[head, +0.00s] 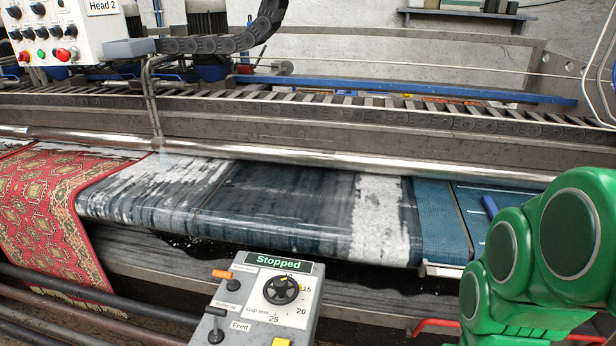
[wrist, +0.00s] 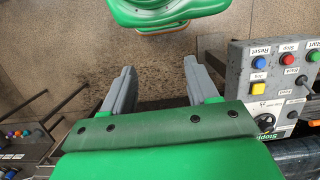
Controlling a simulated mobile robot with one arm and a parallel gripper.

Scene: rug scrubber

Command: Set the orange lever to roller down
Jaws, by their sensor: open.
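The orange lever (head: 221,274) sits at the upper left of a grey control box (head: 250,300) in the head view. Its orange handle lies near the box's left edge, beside small labels; one below it seems to read "Roller up". I cannot firmly tell its setting. The display (head: 278,262) reads "Stopped". My gripper (wrist: 160,78) shows only in the wrist view, open and empty, with its two grey fingers apart above the floor. It is clear of the panel (wrist: 270,90) at the right of that view.
A black dial (head: 281,290) and a Feed lever (head: 216,325) are close to the orange lever. A wet blue belt (head: 285,205) and red rug (head: 45,205) lie behind. My green arm fills the right. Several push buttons (wrist: 287,57) are on the panel.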

